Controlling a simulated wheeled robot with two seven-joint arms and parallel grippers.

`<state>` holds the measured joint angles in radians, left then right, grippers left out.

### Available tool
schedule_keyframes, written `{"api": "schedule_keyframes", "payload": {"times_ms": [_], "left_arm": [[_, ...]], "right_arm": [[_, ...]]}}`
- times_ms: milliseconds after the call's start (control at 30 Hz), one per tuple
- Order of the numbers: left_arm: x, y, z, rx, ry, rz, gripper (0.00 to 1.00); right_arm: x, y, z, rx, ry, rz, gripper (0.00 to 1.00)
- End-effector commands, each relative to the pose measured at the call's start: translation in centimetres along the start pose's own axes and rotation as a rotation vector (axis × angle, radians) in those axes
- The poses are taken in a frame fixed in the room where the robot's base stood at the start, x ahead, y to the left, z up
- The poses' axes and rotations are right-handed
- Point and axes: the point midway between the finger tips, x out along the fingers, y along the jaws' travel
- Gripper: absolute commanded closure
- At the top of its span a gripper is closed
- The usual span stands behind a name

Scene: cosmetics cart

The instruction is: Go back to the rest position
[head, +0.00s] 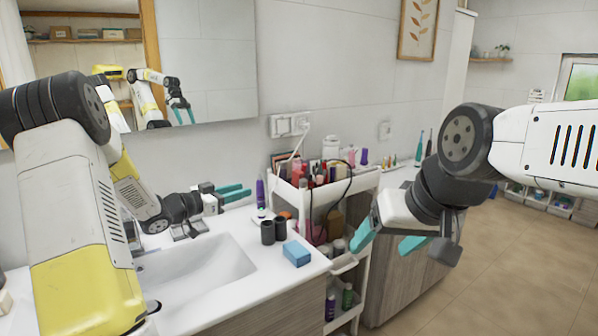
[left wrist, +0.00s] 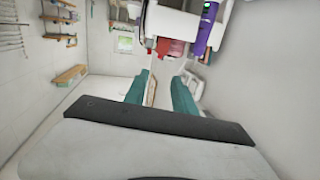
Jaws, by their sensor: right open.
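My left gripper (head: 234,192) is above the back of the sink counter, its teal fingers pointing right toward a purple bottle (head: 260,192). In the left wrist view its two teal fingers (left wrist: 160,95) are apart with nothing between them, and the purple bottle (left wrist: 205,28) shows beyond them at the upper right. My right gripper (head: 388,242) is in front of the cart's right side, tilted down to the left, its teal fingers spread and empty.
A white cosmetics cart (head: 345,262) holds many bottles on its tiers. Two dark cups (head: 268,232) and a blue box (head: 296,252) stand on the counter right of the sink (head: 195,272). A mirror (head: 215,60) hangs behind. The floor (head: 500,270) at right is clear.

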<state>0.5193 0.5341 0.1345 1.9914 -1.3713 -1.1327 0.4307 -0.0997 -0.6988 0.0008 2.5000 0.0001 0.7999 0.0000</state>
Motion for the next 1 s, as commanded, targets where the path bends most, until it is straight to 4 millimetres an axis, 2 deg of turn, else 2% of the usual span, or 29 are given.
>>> {"api": "schedule_keyframes", "payload": {"times_ms": [200, 367, 467, 567, 667, 767, 867, 1000], "left_arm": [[0.2, -1.0, -2.4, 0.049, -0.078, -0.117, 0.68], [-0.4, -1.8, -4.6, 0.081, -0.161, -0.243, 0.68], [-1.5, -2.1, -6.4, 0.092, -0.225, -0.343, 0.68], [-3.6, -1.6, -8.5, 0.084, -0.305, -0.463, 0.68], [-6.9, 0.1, -10.2, 0.038, -0.4, -0.583, 0.68], [-10.5, 3.2, -10.8, -0.043, -0.496, -0.667, 0.68], [-14.2, 7.5, -10.6, -0.152, -0.589, -0.705, 0.68], [-18.6, 15.2, -9.2, -0.321, -0.71, -0.671, 0.68]], "right_arm": [[0.0, 0.0, 0.0, 0.0, 0.001, 0.0, 0.28], [0.0, 0.0, 0.0, 0.0, 0.001, 0.0, 0.28], [0.0, 0.0, 0.0, 0.0, 0.001, 0.0, 0.28], [0.0, 0.0, 0.0, 0.0, 0.001, 0.0, 0.28], [0.0, 0.0, 0.0, 0.0, 0.001, 0.0, 0.28], [0.0, 0.0, 0.0, 0.0, 0.001, 0.0, 0.28], [0.0, 0.0, 0.0, 0.0, 0.001, 0.0, 0.28], [0.0, 0.0, 0.0, 0.0, 0.001, 0.0, 0.28]]}}
